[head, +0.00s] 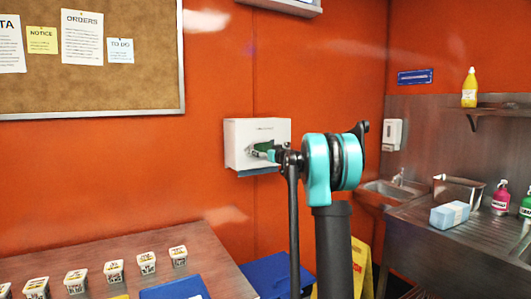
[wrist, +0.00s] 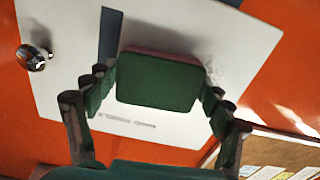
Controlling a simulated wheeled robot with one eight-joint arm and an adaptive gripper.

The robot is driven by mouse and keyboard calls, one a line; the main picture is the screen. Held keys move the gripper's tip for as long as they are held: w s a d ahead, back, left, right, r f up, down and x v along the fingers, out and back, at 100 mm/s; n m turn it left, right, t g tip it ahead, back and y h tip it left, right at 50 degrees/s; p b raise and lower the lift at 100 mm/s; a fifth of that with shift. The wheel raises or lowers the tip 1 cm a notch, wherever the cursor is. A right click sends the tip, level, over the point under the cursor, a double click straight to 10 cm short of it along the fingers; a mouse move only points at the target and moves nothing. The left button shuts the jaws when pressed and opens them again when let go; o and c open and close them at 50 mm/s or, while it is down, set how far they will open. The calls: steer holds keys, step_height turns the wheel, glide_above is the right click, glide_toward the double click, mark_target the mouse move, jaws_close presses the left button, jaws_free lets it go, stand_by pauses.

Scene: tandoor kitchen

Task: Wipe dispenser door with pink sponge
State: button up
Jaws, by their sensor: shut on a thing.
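The white dispenser (head: 235,143) hangs on the orange wall left of my arm. Its white door fills much of the wrist view (wrist: 65,90), with a dark blue-grey strip, small printed text and a round metal knob (wrist: 35,57). My gripper (wrist: 155,92) is shut on the sponge (wrist: 157,82), whose dark green face points at the wrist camera and whose pink layer shows along the far edge. A faint greyish mark (wrist: 212,68) shows on the door beside the sponge. The sponge is at the door; its contact side is hidden. My gripper also shows in the head view (head: 270,154), before the dispenser.
A counter (head: 215,258) with several small labelled tubs stands below left. A cork board (head: 90,95) hangs above it. At right are a steel sink (head: 390,190), bottles and a blue-white box (head: 450,215). A yellow floor sign (head: 361,262) stands behind my arm.

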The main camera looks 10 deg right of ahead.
mark_target(243, 151)
steer(key=shift+s+a, duration=0.35)
steer(key=shift+a, duration=0.6)
steer(key=shift+s+a, duration=0.35)
steer(key=shift+a, duration=0.6)
steer(key=shift+s+a, duration=0.35)
steer(key=shift+a, duration=0.6)
steer(key=shift+c, duration=0.2)
steer(key=shift+s+a, duration=0.25)
steer(key=shift+a, duration=0.55)
steer(key=shift+s+a, duration=0.2)
steer(key=shift+a, duration=0.6)
steer(key=shift+o, duration=0.2)
steer(key=shift+w+d, duration=0.35)
steer(key=shift+d, duration=0.5)
steer(key=shift+w+d, duration=0.3)
steer(key=shift+d, duration=0.5)
steer(key=shift+w+d, duration=0.3)
steer(key=shift+d, duration=0.75)
steer(key=shift+w+d, duration=0.3)
steer(key=shift+d, duration=0.8)
steer(key=shift+w+d, duration=0.3)
steer(key=shift+d, duration=0.75)
steer(key=shift+c, duration=0.2)
steer(key=shift+a, duration=0.1)
